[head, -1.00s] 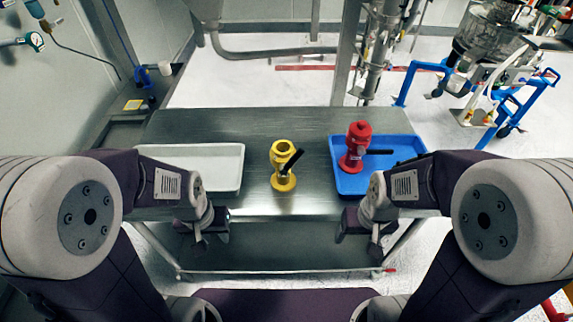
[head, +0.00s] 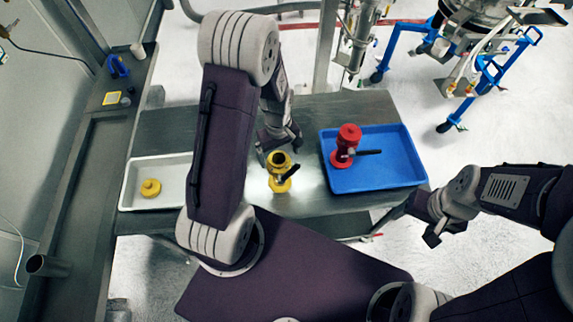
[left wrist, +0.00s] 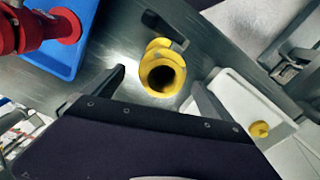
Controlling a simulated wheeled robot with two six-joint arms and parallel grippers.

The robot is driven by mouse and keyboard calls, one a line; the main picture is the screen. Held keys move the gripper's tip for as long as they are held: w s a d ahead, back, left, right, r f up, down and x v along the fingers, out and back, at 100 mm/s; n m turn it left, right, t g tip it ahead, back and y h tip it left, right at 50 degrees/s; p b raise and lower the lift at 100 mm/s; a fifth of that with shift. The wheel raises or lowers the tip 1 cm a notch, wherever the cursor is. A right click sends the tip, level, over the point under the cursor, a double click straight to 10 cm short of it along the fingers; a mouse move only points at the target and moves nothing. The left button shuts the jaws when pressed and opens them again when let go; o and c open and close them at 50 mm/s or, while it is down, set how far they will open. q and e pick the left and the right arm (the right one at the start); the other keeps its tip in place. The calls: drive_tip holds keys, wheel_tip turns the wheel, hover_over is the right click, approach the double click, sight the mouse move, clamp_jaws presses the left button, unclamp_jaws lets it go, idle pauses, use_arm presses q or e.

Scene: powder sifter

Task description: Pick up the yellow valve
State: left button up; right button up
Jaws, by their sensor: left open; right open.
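The yellow valve (head: 281,178) stands upright on the steel table, between the two trays, with a black handle on its right side. In the left wrist view I look down on its round open top (left wrist: 162,73). My left gripper (head: 280,147) is open just above and behind the valve in the head view. In the left wrist view its two fingers lie on either side of the valve, apart from it. My right gripper (head: 436,230) is open and empty, off the table's right front corner.
A red valve (head: 347,142) with a black handle stands in the blue tray (head: 390,178) on the right. A yellow round part (head: 151,188) lies in the white tray (head: 133,190) on the left. My left arm covers part of the white tray.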

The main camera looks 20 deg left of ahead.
sight(279, 159)
use_arm(q)
drive_tip(key=f, duration=0.1)
drive_tip(key=f+p, duration=0.1)
drive_tip(key=f, duration=0.1)
drive_tip(key=shift+s, duration=0.3)
drive_tip(key=shift+w+f, duration=0.15)
drive_tip(key=shift+f, duration=0.2)
wheel_tip(279, 159, down, 4)
drive_tip(key=shift+f+p, duration=0.25)
drive_tip(key=shift+p, duration=0.85)
drive_tip(key=shift+f, duration=0.25)
clamp_jaws()
drive_tip(key=shift+a+r, duration=0.1)
